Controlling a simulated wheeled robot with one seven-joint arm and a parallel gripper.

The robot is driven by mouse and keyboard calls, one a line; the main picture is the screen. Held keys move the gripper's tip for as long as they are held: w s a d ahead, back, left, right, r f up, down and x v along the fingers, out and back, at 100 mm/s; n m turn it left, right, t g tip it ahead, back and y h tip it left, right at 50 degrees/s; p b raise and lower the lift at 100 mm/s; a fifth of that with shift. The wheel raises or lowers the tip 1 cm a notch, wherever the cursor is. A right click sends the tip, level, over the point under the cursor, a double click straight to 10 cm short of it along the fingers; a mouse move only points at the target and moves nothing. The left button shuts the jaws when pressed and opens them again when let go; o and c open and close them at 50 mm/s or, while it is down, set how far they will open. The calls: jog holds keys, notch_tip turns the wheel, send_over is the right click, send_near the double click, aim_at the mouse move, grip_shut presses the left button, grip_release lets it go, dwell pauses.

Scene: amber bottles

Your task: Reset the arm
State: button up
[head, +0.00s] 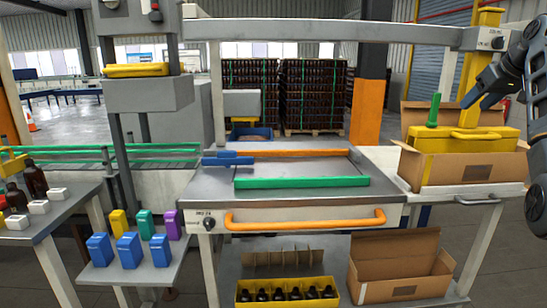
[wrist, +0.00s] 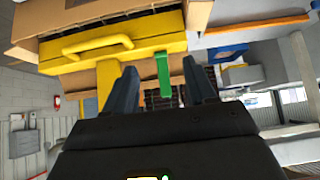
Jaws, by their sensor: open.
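My gripper (head: 470,100) is at the right of the head view, raised above the yellow cover (head: 455,133) on an open cardboard box (head: 450,170). Its two dark fingers stand apart in the wrist view (wrist: 162,85), with nothing held between them. The yellow cover with its bar handle also shows in the wrist view (wrist: 135,48). A green upright handle (head: 433,110) stands at the left of the cover and appears between the fingers in the wrist view (wrist: 163,74), beyond them. My arm comes in from the right edge.
A yellow post (head: 472,75) stands close behind my gripper, under a grey overhead beam (head: 330,31). The central workbench (head: 215,190) carries a green bar (head: 300,182). A lower shelf holds a yellow bottle crate (head: 288,296) and another open box (head: 400,268).

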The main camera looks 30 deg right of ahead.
jog(key=w+a+f, duration=0.3)
jog(key=a+f, duration=0.2)
jog(key=f, duration=0.3)
jog(key=w+a+f+t, duration=0.1)
jog(key=w+a+f, duration=0.3)
jog(key=f, duration=0.4)
jog(key=w+a+f, duration=0.3)
jog(key=a+f, duration=0.2)
jog(key=f, duration=0.3)
jog(key=s+a+f+t, duration=0.2)
jog(key=s+a+f, duration=0.1)
jog(key=a+f, duration=1.55)
jog(key=s+a+f+n+t+y, duration=0.1)
jog(key=s+a, duration=0.7)
jog(key=a, duration=0.3)
jog(key=s+a+f+n+t, duration=0.1)
jog(key=s+a+f+n, duration=0.1)
jog(key=s+a, duration=0.75)
jog(key=s+a+r+n+t+y, duration=0.1)
jog(key=s+a+r, duration=0.4)
jog(key=s+r, duration=0.2)
jog(key=s+a+r+n+t+y, duration=0.1)
jog(key=s+a+r, duration=0.4)
jog(key=s, duration=0.6)
notch_tip(320, 180, up, 3)
jog(key=shift+s+a+f+n+t+y, duration=0.15)
jog(key=shift+a+n+t+y, duration=0.15)
jog(key=shift+n+y, duration=0.35)
